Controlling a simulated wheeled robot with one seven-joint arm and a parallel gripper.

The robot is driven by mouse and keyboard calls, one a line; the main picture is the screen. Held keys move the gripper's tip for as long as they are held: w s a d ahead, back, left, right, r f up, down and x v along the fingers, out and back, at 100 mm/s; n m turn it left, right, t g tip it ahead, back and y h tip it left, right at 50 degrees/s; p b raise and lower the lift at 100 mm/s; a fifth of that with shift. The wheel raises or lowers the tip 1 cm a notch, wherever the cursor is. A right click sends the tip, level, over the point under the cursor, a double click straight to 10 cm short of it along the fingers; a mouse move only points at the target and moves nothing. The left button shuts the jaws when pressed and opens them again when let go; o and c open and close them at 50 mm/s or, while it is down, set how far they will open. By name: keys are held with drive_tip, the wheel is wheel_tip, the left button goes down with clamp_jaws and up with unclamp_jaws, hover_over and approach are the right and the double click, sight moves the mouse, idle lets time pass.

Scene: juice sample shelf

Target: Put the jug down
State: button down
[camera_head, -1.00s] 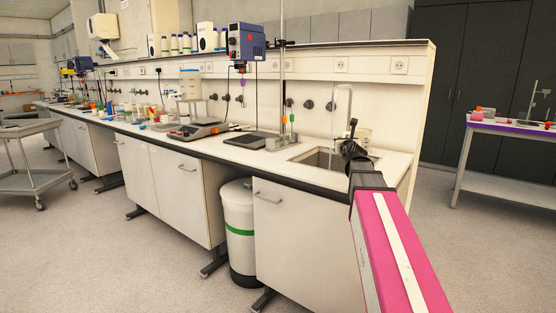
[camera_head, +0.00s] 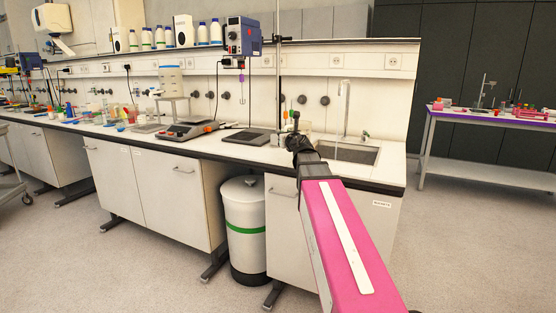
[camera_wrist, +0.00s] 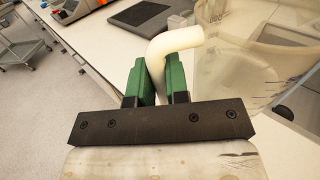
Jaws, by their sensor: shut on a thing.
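The jug (camera_wrist: 245,62) is a large translucent, cream-coloured vessel with printed markings, at the upper right of the wrist view. Its pale curved handle (camera_wrist: 176,40) passes between the green fingers of my gripper (camera_wrist: 157,70), which are shut on it. The white bench top (camera_wrist: 115,62) shows beneath and beside the jug. I cannot tell whether the jug's base touches it.
The sink (camera_head: 350,152) with its tall tap (camera_head: 346,100) is to the right of my gripper. A white bin (camera_head: 245,215) stands under the bench.

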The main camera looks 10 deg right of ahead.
drive_tip(key=s+a+r+n+g+y, duration=0.2)
drive_tip(key=s+a+r+n+y, duration=0.15)
drive_tip(key=a+y, duration=0.2)
drive_tip(key=s+a+r+n+g+y, duration=0.2)
drive_tip(key=s+a+r+n+y, duration=0.15)
drive_tip(key=s+a, duration=0.2)
drive_tip(key=w+d+f+y, duration=0.1)
drive_tip(key=w+d+f, duration=0.5)
drive_tip(key=w+f, duration=0.4)
drive_tip(key=shift+d+f+g, duration=0.15)
drive_tip(key=shift+f+g, duration=0.15)
drive_tip(key=shift+f, duration=0.5)
drive_tip(key=c, duration=1.1)
unclamp_jaws()
drive_tip(key=shift+f, duration=0.1)
drive_tip(key=shift+s, duration=0.1)
drive_tip(key=v, duration=1.2)
drive_tip(key=shift+c, duration=0.2)
